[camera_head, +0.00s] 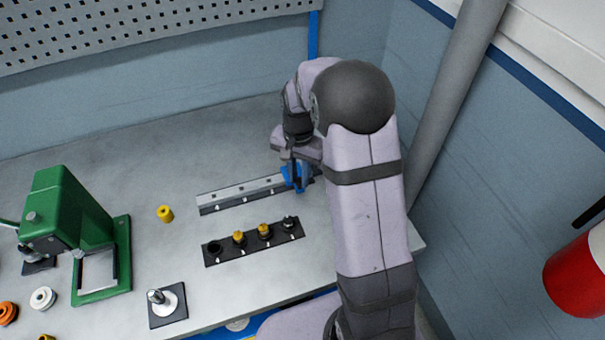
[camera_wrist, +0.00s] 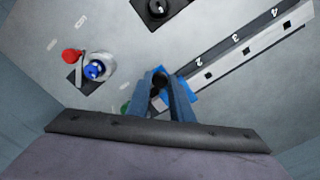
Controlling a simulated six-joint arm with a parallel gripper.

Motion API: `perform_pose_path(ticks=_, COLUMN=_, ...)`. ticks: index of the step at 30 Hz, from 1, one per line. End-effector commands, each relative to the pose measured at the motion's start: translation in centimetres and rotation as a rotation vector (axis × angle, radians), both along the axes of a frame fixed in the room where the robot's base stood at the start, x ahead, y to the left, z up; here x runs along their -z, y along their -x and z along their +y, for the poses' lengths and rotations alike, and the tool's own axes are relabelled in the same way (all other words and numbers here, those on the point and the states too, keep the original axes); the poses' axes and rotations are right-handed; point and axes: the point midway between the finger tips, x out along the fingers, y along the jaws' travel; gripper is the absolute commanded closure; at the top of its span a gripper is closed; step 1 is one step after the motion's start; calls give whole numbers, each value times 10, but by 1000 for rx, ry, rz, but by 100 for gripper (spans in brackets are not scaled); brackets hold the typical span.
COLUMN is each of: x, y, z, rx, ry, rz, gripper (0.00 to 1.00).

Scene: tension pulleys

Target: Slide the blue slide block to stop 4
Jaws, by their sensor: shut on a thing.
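The blue slide block (camera_head: 294,177) sits on the metal rail (camera_head: 238,193), near the rail's right end in the head view. My gripper (camera_head: 297,164) is over it, pointing down, with its fingers shut on it. In the wrist view the block (camera_wrist: 189,86) shows behind and beside the fingertips (camera_wrist: 168,82), which hide part of it. A dark round knob (camera_wrist: 160,77) shows between the fingers. The rail (camera_wrist: 240,48) runs to the upper right in the wrist view, marked 2, 3 and 4 going away from the block. The block is short of the mark 2, at the opposite end from 4.
A black strip with several pegs (camera_head: 224,257) lies in front of the rail. A yellow cylinder (camera_head: 165,214), a green press (camera_head: 107,228) and a plate with a post (camera_head: 167,308) stand to the left. The rail's length left of the block looks clear. The wall is behind.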

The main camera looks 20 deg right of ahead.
Motion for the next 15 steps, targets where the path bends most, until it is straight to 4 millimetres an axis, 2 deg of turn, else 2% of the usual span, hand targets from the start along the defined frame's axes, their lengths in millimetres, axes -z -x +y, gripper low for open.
perform_pose_path(ticks=8, x=-1, y=-1, z=64, rx=-9, ry=-3, rz=-1, gripper=100)
perform_pose_path(ticks=15, x=-1, y=0, z=139, rx=-9, ry=-3, rz=-1, gripper=100)
